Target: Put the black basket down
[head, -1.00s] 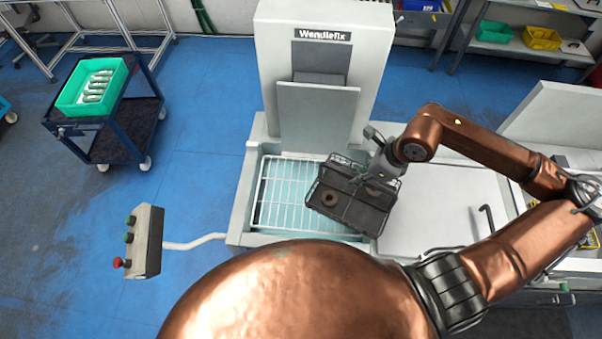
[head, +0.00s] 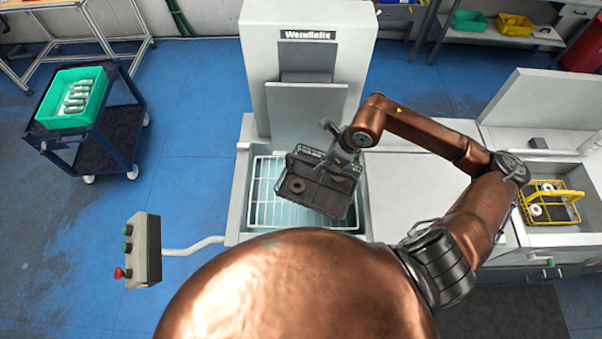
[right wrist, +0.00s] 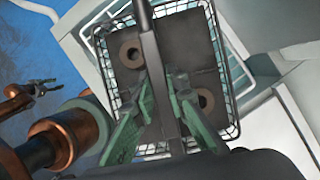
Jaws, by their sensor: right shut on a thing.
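The black basket (head: 312,190) is a dark wire basket with ring-shaped parts inside, tilted in the head view. It is over the white wire rack (head: 268,205) in the machine's open bay; I cannot tell whether it touches the rack. My right gripper (head: 338,158) is shut on the basket's handle. In the right wrist view the green fingers (right wrist: 165,105) close around the dark handle bar (right wrist: 152,60), with the basket (right wrist: 205,60) beneath. Two rings (right wrist: 130,54) show inside.
The white machine (head: 262,75) stands behind the bay. A flat grey surface (head: 405,190) lies to its right. Farther right, a yellow basket (head: 553,208) with rings sits in a sink. A button box (head: 146,248) is at left, and a cart with a green bin (head: 74,97) is farther left.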

